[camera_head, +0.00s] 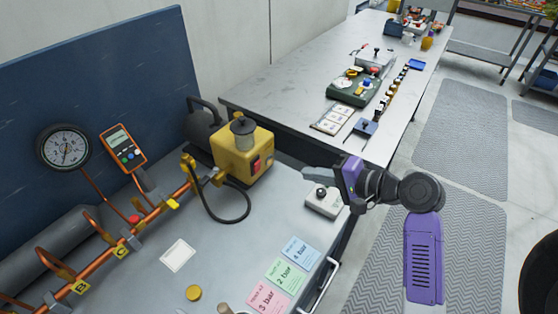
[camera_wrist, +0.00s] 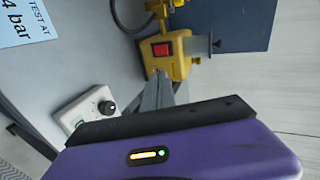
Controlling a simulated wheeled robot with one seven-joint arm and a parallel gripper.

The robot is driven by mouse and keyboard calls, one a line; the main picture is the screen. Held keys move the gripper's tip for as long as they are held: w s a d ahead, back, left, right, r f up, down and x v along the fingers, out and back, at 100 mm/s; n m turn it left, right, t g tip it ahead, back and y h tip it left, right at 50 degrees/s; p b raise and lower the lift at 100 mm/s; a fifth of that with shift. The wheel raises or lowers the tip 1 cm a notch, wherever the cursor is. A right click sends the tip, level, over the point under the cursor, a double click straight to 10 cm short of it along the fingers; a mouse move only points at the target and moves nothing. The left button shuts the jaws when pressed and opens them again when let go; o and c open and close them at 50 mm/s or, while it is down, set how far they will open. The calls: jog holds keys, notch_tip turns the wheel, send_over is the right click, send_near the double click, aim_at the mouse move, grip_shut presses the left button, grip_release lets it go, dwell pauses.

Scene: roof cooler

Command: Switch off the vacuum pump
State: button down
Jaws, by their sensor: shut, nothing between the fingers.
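The vacuum pump is a yellow box (camera_head: 236,158) with a dark motor behind it, standing on the grey bench in the head view. Its red rocker switch (camera_head: 256,166) is on the side facing my gripper. The wrist view also shows the yellow pump (camera_wrist: 178,66) and the red switch (camera_wrist: 162,50). My gripper (camera_head: 306,172) is shut and empty, to the right of the pump, with a visible gap between them in the head view. In the wrist view its fingertips (camera_wrist: 160,76) overlap the pump's lower edge, just below the switch. Which way the rocker is pressed is too small to tell.
A grey box with a black knob (camera_head: 323,200) sits below my gripper. A black hose (camera_head: 222,219) loops from the pump by the copper manifold (camera_head: 156,211). A gauge (camera_head: 64,148) and handheld meter (camera_head: 122,145) stand left. Coloured cards (camera_head: 284,275) lie in front.

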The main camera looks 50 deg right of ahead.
jog(key=shift+s+a+f, duration=0.1)
jog(key=shift+a+f, duration=0.15)
jog(key=shift+a, duration=0.2)
send_near(258, 165)
notch_tip(258, 165, down, 3)
jog(key=w, duration=0.3)
jog(key=w+p, duration=0.1)
jog(key=w, duration=0.1)
jog(key=shift+d+r, duration=0.15)
jog(key=shift+w, duration=0.45)
jog(key=shift+r, duration=0.1)
